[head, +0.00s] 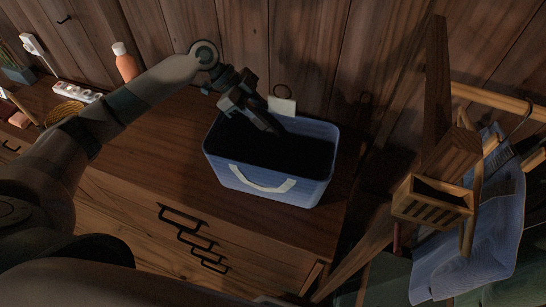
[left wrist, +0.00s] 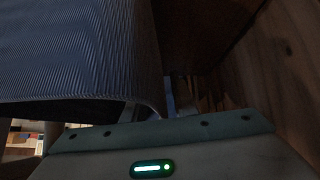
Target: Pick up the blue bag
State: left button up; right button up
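The blue bag (head: 270,178) is an open, box-shaped bag with a cream handle on its front side. It stands upright on top of a wooden cabinet, and its inside is dark. My left gripper (head: 268,122) reaches over the bag's back rim from the upper left, with its dark fingers over the opening. In the left wrist view, the bag's ribbed blue side (left wrist: 75,55) fills the upper left, close to the gripper body. The fingertips are lost in the dark, so I cannot tell if they touch or grip the bag. My right gripper is not in view.
The wooden cabinet (head: 180,187) stands against a plank wall. An orange bottle (head: 125,64) and a white power strip (head: 77,91) are at the left. A wooden rack with a small slatted box (head: 432,202) and blue cloth (head: 478,235) stands at the right.

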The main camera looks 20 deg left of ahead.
pick_arm(q)
grip_shut()
dwell(1.4)
